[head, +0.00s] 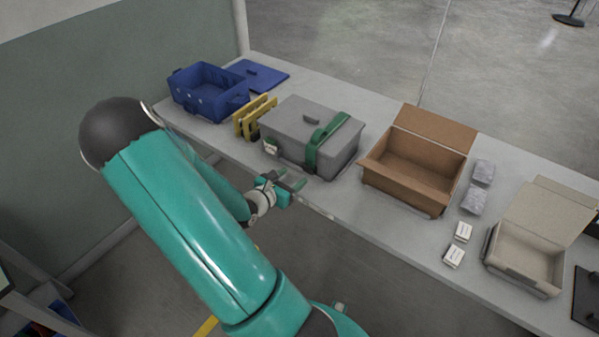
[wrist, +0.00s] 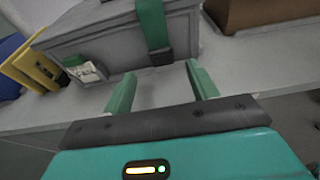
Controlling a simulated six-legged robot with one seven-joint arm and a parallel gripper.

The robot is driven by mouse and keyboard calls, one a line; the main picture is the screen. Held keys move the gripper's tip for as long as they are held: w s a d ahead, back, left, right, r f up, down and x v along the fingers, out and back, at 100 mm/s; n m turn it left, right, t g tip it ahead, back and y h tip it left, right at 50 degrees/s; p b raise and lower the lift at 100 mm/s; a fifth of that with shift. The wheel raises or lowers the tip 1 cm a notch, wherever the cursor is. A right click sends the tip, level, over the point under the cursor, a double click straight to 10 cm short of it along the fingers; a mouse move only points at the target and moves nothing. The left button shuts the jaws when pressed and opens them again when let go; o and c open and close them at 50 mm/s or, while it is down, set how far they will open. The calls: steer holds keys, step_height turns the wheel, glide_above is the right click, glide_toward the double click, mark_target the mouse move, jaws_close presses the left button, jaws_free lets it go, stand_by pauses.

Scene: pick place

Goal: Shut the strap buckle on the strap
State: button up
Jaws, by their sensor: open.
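A grey lidded case (head: 330,133) stands on the table, with a green strap (head: 326,132) running over its lid and down its front. In the wrist view the strap (wrist: 151,22) hangs down the case's front and ends at a dark buckle (wrist: 161,56) near the case's bottom edge. I cannot tell whether the buckle is shut. My gripper (head: 297,183) is at the table's front edge, just before the case. In the wrist view my gripper (wrist: 160,84) is open and empty, its two green fingers apart below the buckle and not touching it.
Yellow clamp-like pieces (head: 254,117) and a blue bin (head: 209,88) stand left of the case. An open cardboard box (head: 415,165) stands to its right, then grey blocks (head: 478,187), small white boxes (head: 458,245) and a beige open box (head: 532,240). A white label (wrist: 86,72) is on the case's front.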

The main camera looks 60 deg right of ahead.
steer(key=v, duration=0.7)
